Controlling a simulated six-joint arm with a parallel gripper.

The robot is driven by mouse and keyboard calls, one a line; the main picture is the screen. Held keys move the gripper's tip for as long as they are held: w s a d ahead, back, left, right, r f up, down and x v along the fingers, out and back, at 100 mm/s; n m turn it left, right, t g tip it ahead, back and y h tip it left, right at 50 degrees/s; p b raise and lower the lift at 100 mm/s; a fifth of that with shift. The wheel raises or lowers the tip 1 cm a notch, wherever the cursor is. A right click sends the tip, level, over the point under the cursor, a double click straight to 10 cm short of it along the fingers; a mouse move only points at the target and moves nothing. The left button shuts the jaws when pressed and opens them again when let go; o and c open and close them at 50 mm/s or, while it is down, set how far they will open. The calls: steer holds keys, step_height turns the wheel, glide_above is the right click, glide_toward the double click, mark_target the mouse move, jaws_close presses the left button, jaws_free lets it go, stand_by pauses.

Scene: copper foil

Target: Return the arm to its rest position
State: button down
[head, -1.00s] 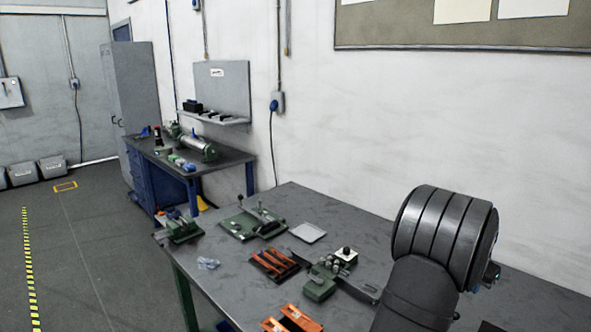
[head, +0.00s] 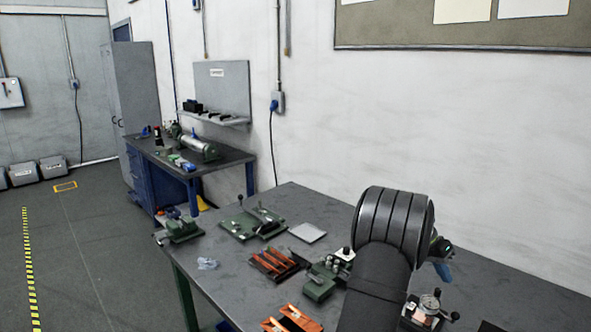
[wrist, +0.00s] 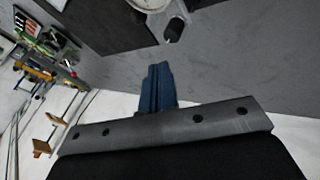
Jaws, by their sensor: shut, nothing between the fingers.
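My gripper (wrist: 158,72) shows in the wrist view as blue fingers pressed together, with nothing between them. In the head view a bit of blue at the end of my dark arm, probably the gripper (head: 444,270), shows at the right, above the workbench (head: 240,278). My arm covers much of the gripper and part of the bench. In the wrist view the fingers are apart from the grey bench surface and from a round dial-like piece at the top edge.
A device with a round dial (head: 428,304) and dark knob stands on the bench at right. Green fixtures (head: 252,223), an orange-slotted tray (head: 274,263), an orange holder (head: 292,320) and a pale square plate (head: 307,232) lie to the left. A white wall rises behind.

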steer(key=w+a+g+h, duration=0.2)
steer(key=w+a+h, duration=0.3)
steer(key=w+a, duration=0.1)
steer(key=shift+m+g, duration=0.3)
steer(key=shift+f, duration=0.1)
